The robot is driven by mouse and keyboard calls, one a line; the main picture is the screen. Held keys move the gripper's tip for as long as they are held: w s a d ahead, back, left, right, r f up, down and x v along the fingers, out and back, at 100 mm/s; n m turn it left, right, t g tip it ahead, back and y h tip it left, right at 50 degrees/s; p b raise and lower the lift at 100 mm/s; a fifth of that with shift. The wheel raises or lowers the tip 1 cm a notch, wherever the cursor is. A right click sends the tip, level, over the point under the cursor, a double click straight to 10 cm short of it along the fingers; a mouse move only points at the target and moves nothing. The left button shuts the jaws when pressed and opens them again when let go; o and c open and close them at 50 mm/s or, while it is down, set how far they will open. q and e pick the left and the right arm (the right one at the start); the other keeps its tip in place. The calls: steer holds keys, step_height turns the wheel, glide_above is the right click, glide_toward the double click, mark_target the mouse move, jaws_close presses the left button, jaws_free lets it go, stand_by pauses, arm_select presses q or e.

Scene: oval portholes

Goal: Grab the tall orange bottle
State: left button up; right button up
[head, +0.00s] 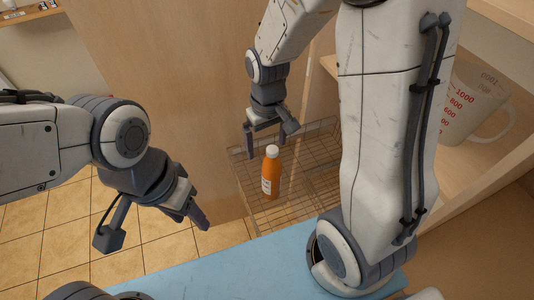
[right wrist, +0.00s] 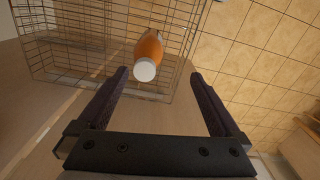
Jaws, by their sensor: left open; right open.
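The tall orange bottle (head: 271,172) has a white cap and a white label and stands in a wire basket (head: 245,187). In the right wrist view the bottle (right wrist: 149,50) shows cap-first, beyond the fingertips and between their lines. My right gripper (head: 269,143) is open and empty, just above and behind the bottle in the head view; its fingers also show in the right wrist view (right wrist: 160,80). My left gripper (head: 160,226) is open and empty, off to the left of the basket over the tiled floor.
The wire basket walls (right wrist: 90,40) surround the bottle. A wooden panel (head: 165,90) stands behind and left of the basket. A clear measuring jug (head: 470,105) with red markings sits on a shelf at the right. A blue surface (head: 210,272) lies in front.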

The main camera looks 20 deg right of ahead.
mark_target(274, 150)
steer(key=shift+w+d+f+m, duration=0.15)
steer(key=shift+w+d+f, duration=0.15)
steer(key=shift+d, duration=0.3)
steer(key=shift+w+d+f+m, duration=0.15)
steer(key=shift+w+d+f, duration=0.1)
steer(key=shift+d, duration=0.35)
step_height(274, 150, down, 4)
steer(key=shift+r+p, duration=0.1)
steer(key=shift+p, duration=0.35)
steer(key=shift+a+f+p, duration=0.2)
steer(key=shift+f+p, duration=0.75)
steer(key=shift+f, duration=1.7)
arm_select(q)
step_height(274, 150, up, 4)
steer(key=shift+s+f, duration=0.1)
steer(key=shift+f, duration=0.05)
arm_select(e)
steer(key=shift+w+f, duration=0.1)
steer(key=shift+f, duration=0.25)
jaws_close()
